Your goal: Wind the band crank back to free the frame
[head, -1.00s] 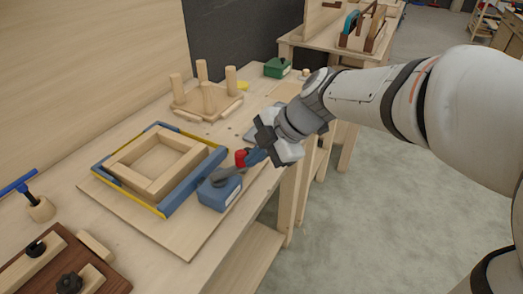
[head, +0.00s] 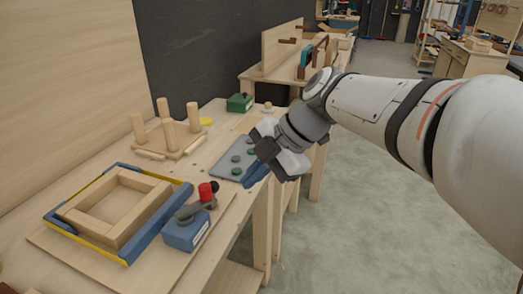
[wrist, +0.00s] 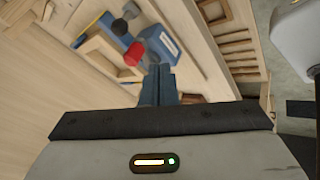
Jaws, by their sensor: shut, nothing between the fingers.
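The wooden frame (head: 75,208) lies flat on a board, with blue corner pieces and a yellow band around it. At its near right corner sits the blue band-crank box (head: 187,235), with a grey crank arm (head: 194,211) and an upright red knob (head: 206,193). A black ball shows beside the knob. My gripper (head: 256,174) is shut and empty, to the right of the knob and apart from it. In the wrist view my closed blue fingers (wrist: 158,86) point towards the blue box (wrist: 160,45), near the red knob (wrist: 134,54); part of the frame (wrist: 101,48) also shows.
A grey tray (head: 228,160) with round dark and green pieces lies behind my gripper. A pegged wooden stand (head: 170,142) and a green box (head: 240,102) stand farther back. The table's front edge runs under my arm, with open floor (head: 370,190) to the right.

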